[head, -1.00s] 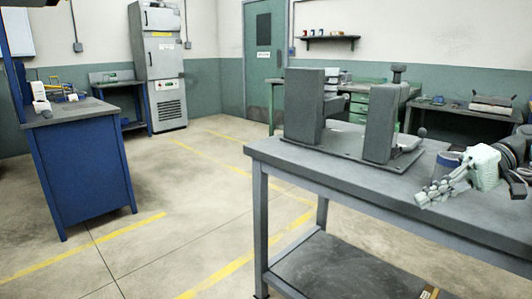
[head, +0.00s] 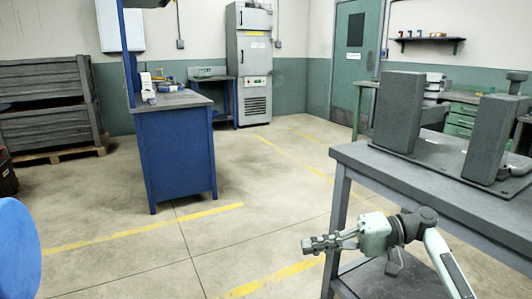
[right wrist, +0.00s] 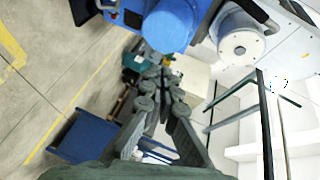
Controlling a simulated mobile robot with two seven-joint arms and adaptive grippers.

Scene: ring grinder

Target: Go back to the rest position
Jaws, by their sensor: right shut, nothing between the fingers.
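My right gripper (head: 318,243) is shut and empty. It is in front of the grey worktable (head: 425,190), to the left of its near edge in the head view, pointing left with open floor behind it. In the right wrist view its two dark fingers (right wrist: 163,78) come together at the tips with nothing between them. The grinder (head: 400,110), with two upright grey blocks on a base plate, stands on the worktable and is apart from the gripper. My left gripper is not in view.
A blue workbench (head: 180,155) stands across the floor, with a grey cabinet (head: 250,75) behind it. Stacked grey crates (head: 45,105) sit on a pallet at the far left. The floor (head: 120,240) with yellow lines is clear between the benches.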

